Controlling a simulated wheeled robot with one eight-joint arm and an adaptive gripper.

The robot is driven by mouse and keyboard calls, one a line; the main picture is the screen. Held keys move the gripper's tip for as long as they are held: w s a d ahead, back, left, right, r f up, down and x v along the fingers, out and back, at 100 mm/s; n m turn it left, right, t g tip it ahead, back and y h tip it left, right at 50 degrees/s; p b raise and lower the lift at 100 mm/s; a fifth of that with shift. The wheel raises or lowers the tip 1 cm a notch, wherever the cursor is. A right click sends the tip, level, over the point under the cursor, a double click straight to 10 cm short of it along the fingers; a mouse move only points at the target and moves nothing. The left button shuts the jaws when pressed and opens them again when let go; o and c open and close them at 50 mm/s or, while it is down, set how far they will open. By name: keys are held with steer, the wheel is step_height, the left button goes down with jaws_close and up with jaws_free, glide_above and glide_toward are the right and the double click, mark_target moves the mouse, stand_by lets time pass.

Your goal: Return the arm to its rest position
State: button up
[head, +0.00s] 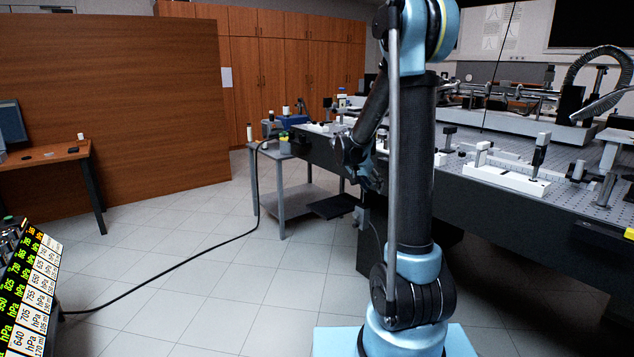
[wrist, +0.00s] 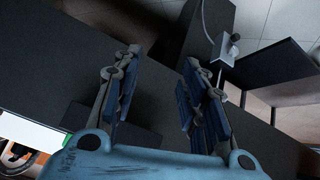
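My gripper (wrist: 160,72) shows in the wrist view with its two fingers apart and nothing between them. It is open and empty, over a dark grey surface. In the head view my gripper (head: 372,182) hangs low behind my upright arm, at the near left end of the optical table (head: 590,238). My arm stands upright in the middle of the head view, with its forearm bent down and away. The gripper is partly hidden and small there, so its fingers are hard to make out.
A grey side table (head: 277,205) stands left of the optical table. A black cable (head: 180,268) crosses the tiled floor. A wooden desk (head: 45,160) and a wooden partition (head: 130,100) are at the left.

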steer(key=s+d+r+n+g+y, duration=0.1)
steer(key=s+n+y, duration=0.1)
steer(key=s, duration=0.9)
steer(key=s+d+r+n+g+y, duration=0.1)
steer(key=s+r+n, duration=0.1)
steer(key=s, duration=1)
steer(key=s+a+f+n+y, duration=0.1)
steer(key=s+f, duration=0.3)
steer(key=s, duration=0.5)
steer(key=s+a+f+n+y, duration=0.2)
steer(key=s+a+f, duration=0.1)
steer(key=s, duration=0.6)
steer(key=shift+s+a+f+n+g, duration=0.2)
steer(key=shift+s+f+n+g, duration=0.1)
steer(key=shift+s+f, duration=0.15)
steer(key=shift+w+f, duration=0.2)
steer(key=shift+w, duration=0.3)
steer(key=shift+o, duration=0.3)
